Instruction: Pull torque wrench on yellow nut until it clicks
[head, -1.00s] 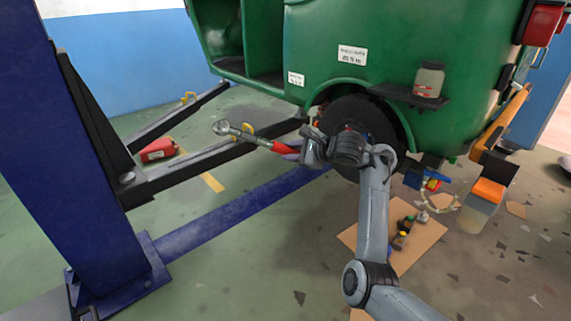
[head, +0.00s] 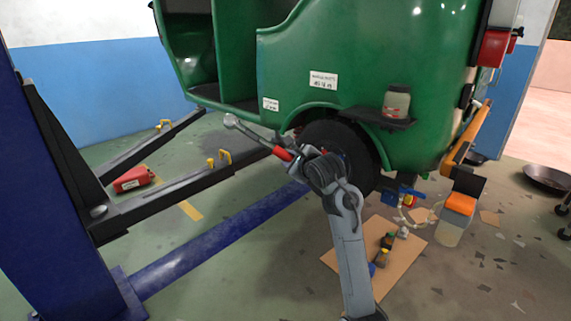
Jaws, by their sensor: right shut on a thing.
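My right gripper (head: 291,163) is shut on the torque wrench (head: 250,133), around its handle near a red section. The wrench's silver head end points up and left, in front of the green rickshaw (head: 340,60). The rickshaw's rear wheel (head: 340,138) is partly hidden behind my right arm. I cannot make out the yellow nut for certain at the wheel, and the wrench head appears clear of the wheel in the picture. My left gripper is not in view.
A blue lift post (head: 50,200) with black arms (head: 170,192) stands at left. A red can (head: 133,179) lies on the floor. Cardboard (head: 405,250) with small bottles lies below the wheel. A jar (head: 396,101) sits on a black shelf. An orange-topped container (head: 456,220) stands at right.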

